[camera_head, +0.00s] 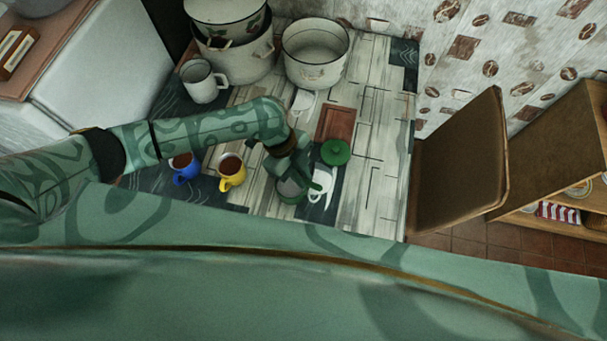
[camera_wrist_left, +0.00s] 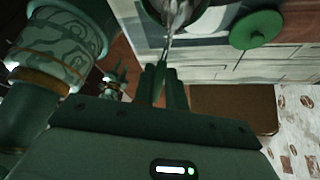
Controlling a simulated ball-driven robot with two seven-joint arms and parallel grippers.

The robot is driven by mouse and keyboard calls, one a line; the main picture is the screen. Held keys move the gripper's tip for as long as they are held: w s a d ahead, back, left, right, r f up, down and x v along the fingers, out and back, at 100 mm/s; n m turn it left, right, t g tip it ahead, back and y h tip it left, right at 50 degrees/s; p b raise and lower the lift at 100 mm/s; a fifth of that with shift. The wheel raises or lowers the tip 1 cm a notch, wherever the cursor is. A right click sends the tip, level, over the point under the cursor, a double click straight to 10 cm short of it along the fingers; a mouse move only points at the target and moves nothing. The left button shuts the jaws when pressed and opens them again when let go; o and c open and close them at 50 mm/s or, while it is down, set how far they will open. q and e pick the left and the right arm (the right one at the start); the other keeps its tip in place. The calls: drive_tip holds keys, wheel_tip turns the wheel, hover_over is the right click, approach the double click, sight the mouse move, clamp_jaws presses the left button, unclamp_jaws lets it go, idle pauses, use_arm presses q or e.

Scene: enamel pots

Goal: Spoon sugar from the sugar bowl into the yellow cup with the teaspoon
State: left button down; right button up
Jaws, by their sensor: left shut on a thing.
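The yellow cup (camera_head: 231,173) stands upright on the table with dark brown liquid in it. My left gripper (camera_head: 296,170) is to its right, over the green sugar bowl (camera_head: 291,190), and partly covers it. In the left wrist view my left gripper (camera_wrist_left: 163,76) is shut on the thin silvery teaspoon (camera_wrist_left: 168,45), which points up the picture to the dark bowl at the top edge. Whether sugar lies on the spoon cannot be told. The round green lid (camera_head: 335,152) lies on the table right of the bowl.
A blue cup (camera_head: 184,167) stands left of the yellow cup. A white vessel (camera_head: 323,179) stands right of the bowl. A red-brown board (camera_head: 336,123) lies behind. Large enamel pots (camera_head: 316,67) and a white mug (camera_head: 204,83) stand farther back. The table's right side is clear.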

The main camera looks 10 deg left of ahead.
use_arm(q)
drive_tip(key=shift+w+a+f+g+h+b, duration=0.25)
drive_tip(key=shift+a+f+g+h+b, duration=0.45)
drive_tip(key=shift+b, duration=1.25)
drive_tip(key=shift+w+a+f+g+h+b, duration=0.1)
drive_tip(key=shift+w+a+f+h+b, duration=0.25)
drive_tip(key=shift+h+b, duration=1.2)
drive_tip(key=shift+y, duration=0.45)
wheel_tip(320, 180, down, 6)
drive_tip(key=b, duration=0.4)
drive_tip(key=shift+s+d+r+b, duration=0.15)
drive_tip(key=shift+r+b, duration=0.1)
drive_tip(key=shift+b, duration=0.15)
wheel_tip(320, 180, up, 6)
drive_tip(key=p, duration=0.4)
drive_tip(key=shift+f, duration=0.15)
drive_tip(key=shift+r+p, duration=0.2)
drive_tip(key=shift+p, duration=0.35)
drive_tip(key=d+t+y+p, duration=0.1)
drive_tip(key=y+p, duration=0.1)
drive_tip(key=p, duration=0.2)
drive_tip(key=s+d+t+y+p, duration=0.1)
drive_tip(key=y+p, duration=0.2)
drive_tip(key=p, duration=0.1)
drive_tip(key=shift+s+d+f+p, duration=0.1)
drive_tip(key=shift+d+f+p, duration=0.05)
drive_tip(key=shift+d+p, duration=0.15)
drive_tip(key=shift+s+d+f+t+y+p, duration=0.1)
drive_tip(key=shift+d+f+t+y+p, duration=0.15)
drive_tip(key=shift+t+y+p, duration=0.4)
